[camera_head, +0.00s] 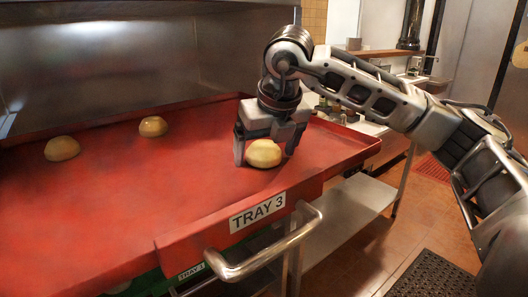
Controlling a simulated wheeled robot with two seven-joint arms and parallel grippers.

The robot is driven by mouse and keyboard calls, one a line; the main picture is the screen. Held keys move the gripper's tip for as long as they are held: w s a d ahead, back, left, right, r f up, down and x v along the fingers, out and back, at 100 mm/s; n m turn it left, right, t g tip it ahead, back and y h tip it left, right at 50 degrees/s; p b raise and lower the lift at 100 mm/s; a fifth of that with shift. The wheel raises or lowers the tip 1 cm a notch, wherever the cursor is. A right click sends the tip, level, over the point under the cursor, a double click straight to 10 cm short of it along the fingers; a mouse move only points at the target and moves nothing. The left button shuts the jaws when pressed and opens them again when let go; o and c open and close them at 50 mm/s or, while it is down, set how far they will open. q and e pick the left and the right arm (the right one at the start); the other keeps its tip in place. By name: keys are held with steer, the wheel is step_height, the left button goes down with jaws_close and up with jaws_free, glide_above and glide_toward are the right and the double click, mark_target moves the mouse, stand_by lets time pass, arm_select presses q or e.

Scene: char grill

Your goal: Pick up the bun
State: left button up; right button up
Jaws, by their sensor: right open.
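A round pale-yellow bun (264,153) sits on the red tray (150,205) marked TRAY 3, near its right front part. My right gripper (266,150) points down over this bun, with one finger at its left and the other at its right. The gripper is open, and I cannot tell whether the fingers touch the bun. Two more buns lie on the tray's left side, one at far left (62,148) and one farther back (153,126). My left gripper is not in view.
The tray has a raised rim and a metal handle (265,255) at its front. A lower tray labelled TRAY 1 (191,271) shows beneath. A metal wall (130,50) stands behind. The tray's middle is clear.

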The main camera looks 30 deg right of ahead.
steer(key=c, duration=1.1)
steer(key=shift+r, duration=0.1)
